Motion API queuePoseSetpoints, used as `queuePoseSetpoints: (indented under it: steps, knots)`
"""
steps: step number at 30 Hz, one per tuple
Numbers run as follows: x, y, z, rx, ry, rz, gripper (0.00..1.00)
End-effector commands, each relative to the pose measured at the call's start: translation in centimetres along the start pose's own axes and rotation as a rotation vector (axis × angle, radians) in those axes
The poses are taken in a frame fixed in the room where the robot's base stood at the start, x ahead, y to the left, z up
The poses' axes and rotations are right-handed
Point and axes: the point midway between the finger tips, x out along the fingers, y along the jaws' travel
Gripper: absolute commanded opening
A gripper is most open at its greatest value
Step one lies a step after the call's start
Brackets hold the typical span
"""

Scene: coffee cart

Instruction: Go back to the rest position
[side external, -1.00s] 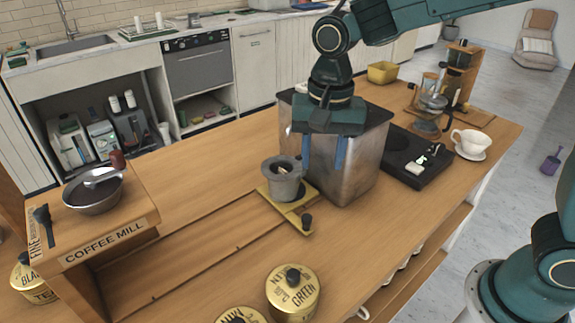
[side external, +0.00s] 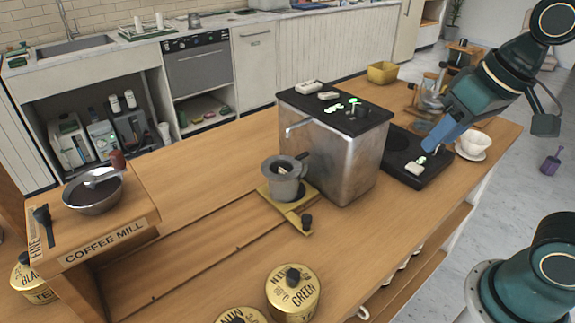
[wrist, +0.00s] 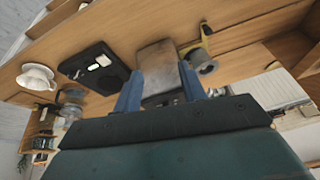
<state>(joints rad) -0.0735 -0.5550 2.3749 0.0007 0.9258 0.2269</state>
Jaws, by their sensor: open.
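My gripper (side external: 438,137) is above the right part of the counter, near the black hot plate (side external: 401,171), in the side external view. Its two blue fingers also show in the wrist view (wrist: 160,90), spread apart with nothing held between them. The metal boiler box (side external: 330,150) with a black top stands left of the gripper. A grey metal cup (side external: 284,185) sits on a yellow stand (side external: 300,222) in front of the boiler.
A white cup (side external: 474,143) on a saucer and a glass brewer (side external: 430,103) stand at the right. The coffee mill (side external: 110,230) with a metal bowl is at the left. Gold tins (side external: 292,295) stand at the front. The middle-left counter is bare.

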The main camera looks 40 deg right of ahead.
Motion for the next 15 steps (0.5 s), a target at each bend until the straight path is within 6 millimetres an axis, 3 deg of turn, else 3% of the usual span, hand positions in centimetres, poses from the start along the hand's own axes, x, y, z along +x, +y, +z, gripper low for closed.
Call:
queuePoseSetpoints:
  steps: [7, 15]
  knots:
    - [-0.7, 1.8, 2.9, -0.119, 0.078, 0.013, 0.41]
    - [-0.7, 2.2, 3.7, -0.162, 0.099, 0.021, 0.41]
